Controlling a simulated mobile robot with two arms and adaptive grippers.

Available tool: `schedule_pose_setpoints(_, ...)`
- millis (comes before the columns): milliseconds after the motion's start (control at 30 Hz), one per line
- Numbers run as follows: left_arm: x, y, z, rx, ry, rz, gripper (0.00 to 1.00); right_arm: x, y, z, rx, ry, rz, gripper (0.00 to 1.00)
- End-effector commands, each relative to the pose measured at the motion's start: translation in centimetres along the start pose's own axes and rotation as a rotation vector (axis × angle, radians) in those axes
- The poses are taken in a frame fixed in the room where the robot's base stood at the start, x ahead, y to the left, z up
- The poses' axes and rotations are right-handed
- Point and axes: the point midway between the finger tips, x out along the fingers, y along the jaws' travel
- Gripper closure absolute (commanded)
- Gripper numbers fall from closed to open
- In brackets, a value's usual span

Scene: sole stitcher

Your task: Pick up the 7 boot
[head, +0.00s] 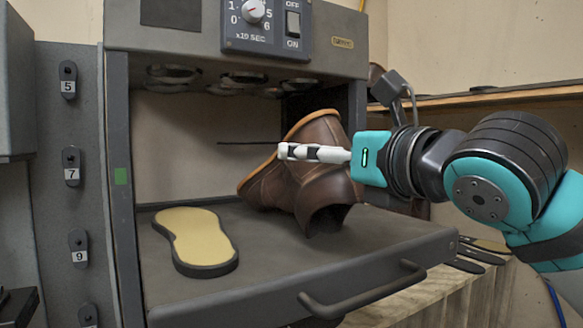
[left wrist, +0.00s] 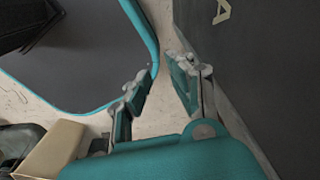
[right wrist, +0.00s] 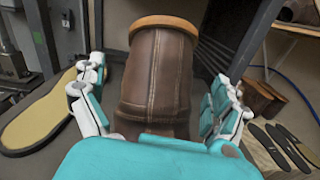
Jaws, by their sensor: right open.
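A brown leather boot (head: 322,190) with a tan sole edge rests tilted on the dark tray (head: 240,290) of the machine. No number is readable on it. My right gripper (head: 300,152) reaches in from the right and overlaps the boot in the head view. In the right wrist view the boot (right wrist: 160,75) stands between my right gripper's spread fingers (right wrist: 155,100); I cannot tell whether they touch it. My left gripper (left wrist: 160,92) shows only in the left wrist view, with its fingers apart and nothing between them.
A yellow-topped sole form (head: 200,238) lies on the tray left of the boot. The machine's top housing (head: 190,45) overhangs both, with a post at each side. A handle (head: 365,292) juts from the tray's front. Tags 5, 7 (head: 72,166) and 9 hang at the left.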

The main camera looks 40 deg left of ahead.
Motion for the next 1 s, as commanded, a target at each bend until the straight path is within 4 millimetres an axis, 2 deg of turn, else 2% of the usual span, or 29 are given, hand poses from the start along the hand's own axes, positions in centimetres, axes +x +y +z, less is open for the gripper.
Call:
schedule_pose_setpoints(100,-0.73,-0.02,-0.06,0.0,0.0,0.0,0.79,0.95,0.07,0.12,-0.001,0.0,0.0,0.01)
schedule_pose_setpoints(333,-0.58,-0.03,-0.05,0.0,0.0,0.0,0.79,1.04,0.01,-0.07,-0.002,-0.001,0.0,0.01)
schedule_pose_setpoints(900,-0.58,-0.03,-0.11,0.0,0.001,0.0,0.79,1.02,0.02,-0.09,-0.001,0.0,0.0,0.75)
schedule_pose_setpoints(1000,-0.59,-0.03,-0.12,0.0,0.001,0.0,0.79,0.98,0.04,0.04,-0.002,-0.003,0.0,0.85)
